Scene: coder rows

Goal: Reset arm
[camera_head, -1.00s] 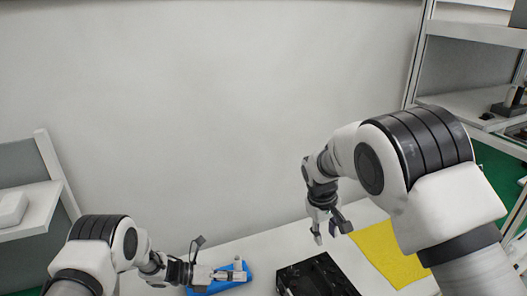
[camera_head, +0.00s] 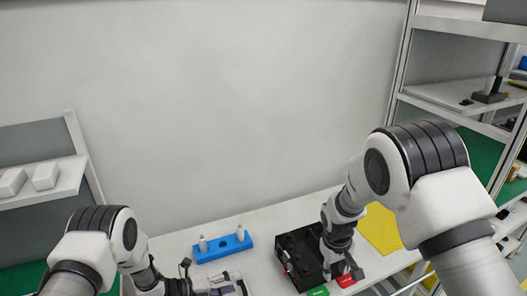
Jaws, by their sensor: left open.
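My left gripper (camera_head: 226,284) is at the bottom edge, in front of the blue block, and is partly cut off by the frame. It is open. A small purple patch shows by its fingers; I cannot tell what it is. My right gripper (camera_head: 343,272) points down at the right front part of the black box (camera_head: 298,244), with its fingers spread. A red piece (camera_head: 346,281) and a green piece (camera_head: 318,291) lie near its fingertips. The gripper hides part of the box.
A blue block (camera_head: 222,247) with white upright pegs stands on the white table (camera_head: 265,222). A yellow mat (camera_head: 380,228) lies to the right. Shelves stand at left (camera_head: 60,185) and right (camera_head: 450,95). The table behind the box is clear.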

